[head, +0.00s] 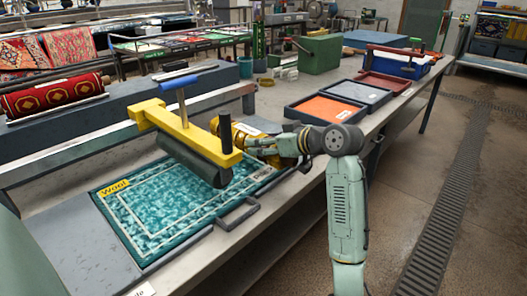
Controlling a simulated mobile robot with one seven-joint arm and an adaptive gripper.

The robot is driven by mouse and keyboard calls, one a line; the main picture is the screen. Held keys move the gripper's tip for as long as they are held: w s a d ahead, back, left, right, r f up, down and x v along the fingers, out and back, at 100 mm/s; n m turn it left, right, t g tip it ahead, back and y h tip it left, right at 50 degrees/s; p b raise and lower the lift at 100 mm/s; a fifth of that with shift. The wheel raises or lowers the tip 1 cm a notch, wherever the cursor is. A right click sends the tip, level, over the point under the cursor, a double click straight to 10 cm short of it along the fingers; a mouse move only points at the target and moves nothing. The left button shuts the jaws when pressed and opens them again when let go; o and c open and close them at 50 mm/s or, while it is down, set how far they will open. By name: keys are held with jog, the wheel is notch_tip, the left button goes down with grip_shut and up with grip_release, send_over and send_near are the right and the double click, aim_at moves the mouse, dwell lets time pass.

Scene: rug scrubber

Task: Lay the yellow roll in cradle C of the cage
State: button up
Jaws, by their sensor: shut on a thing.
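A yellow scrubber frame (188,131) with a blue-topped handle (179,83) and a dark roller (193,158) is held tilted above a teal rug (150,232) labelled "Wool". My gripper (250,146) is at the frame's right end, shut on the scrubber; the exact contact is hard to make out. I cannot make out a separate yellow roll, a cage or a cradle marked C. The roller appears just above the rug; whether it touches cannot be told.
Trays with orange (325,109) and grey (359,92) pads and a dark red tray (384,82) lie along the bench to the right. A green box (319,53) stands behind. A rolled red rug (54,94) lies at left. A rail runs behind the teal rug.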

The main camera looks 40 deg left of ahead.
jog(key=shift+f+p, duration=0.3)
jog(key=shift+f, duration=1.4)
jog(key=shift+f, duration=0.1)
jog(key=shift+f, duration=0.15)
jog(key=o, duration=1.2)
jog(key=shift+f, duration=0.15)
jog(key=o, duration=0.5)
jog(key=shift+c, duration=0.2)
